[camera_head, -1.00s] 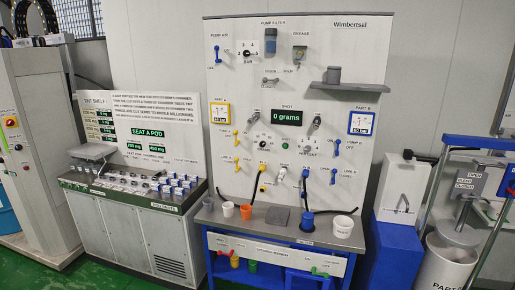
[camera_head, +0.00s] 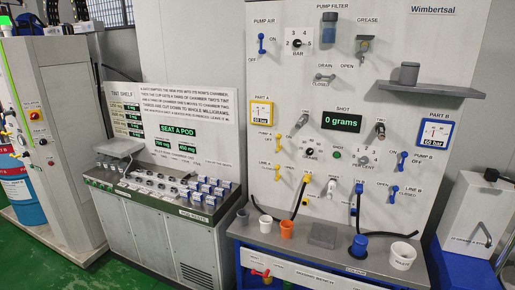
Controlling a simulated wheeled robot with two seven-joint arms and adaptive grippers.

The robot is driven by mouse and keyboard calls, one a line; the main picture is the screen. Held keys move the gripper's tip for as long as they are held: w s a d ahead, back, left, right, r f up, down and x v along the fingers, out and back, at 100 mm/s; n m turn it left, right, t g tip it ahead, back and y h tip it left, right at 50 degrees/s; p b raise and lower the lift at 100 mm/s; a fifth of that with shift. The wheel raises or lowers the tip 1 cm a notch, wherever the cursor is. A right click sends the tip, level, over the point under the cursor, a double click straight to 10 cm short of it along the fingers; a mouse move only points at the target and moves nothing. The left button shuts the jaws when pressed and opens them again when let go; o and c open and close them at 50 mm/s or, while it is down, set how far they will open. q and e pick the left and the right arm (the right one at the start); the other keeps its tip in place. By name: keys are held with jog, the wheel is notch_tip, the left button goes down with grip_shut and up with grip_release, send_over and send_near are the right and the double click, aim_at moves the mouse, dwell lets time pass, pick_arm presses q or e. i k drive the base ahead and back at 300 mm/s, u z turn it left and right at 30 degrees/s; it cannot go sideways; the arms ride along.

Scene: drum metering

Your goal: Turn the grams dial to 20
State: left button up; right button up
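The white panel (camera_head: 230,70) carries a black SHOT display (camera_head: 342,121) that reads 0 grams in green. Below it, left of centre, is a round white dial (camera_head: 309,152) with a dark knob. A second round dial (camera_head: 366,160) with a dark knob sits below and to the right. Their small labels and pointer settings are too small to read, so I cannot tell which is the grams dial. A green button (camera_head: 337,155) lies between them. Neither of my grippers is in view.
A bench (camera_head: 300,252) below the panel holds an orange cup (camera_head: 287,229), a blue container (camera_head: 359,245) and a white waste bucket (camera_head: 402,256). A grey shelf (camera_head: 430,89) juts out at the upper right. The tint shelf cabinet (camera_head: 165,235) stands left. Green floor lies in front.

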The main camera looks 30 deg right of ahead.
aim_at(310, 151)
jog(key=u, duration=0.2)
jog(key=i, duration=1.7)
jog(key=z, duration=1.4)
jog(key=i, duration=0.65)
jog(key=z, duration=0.65)
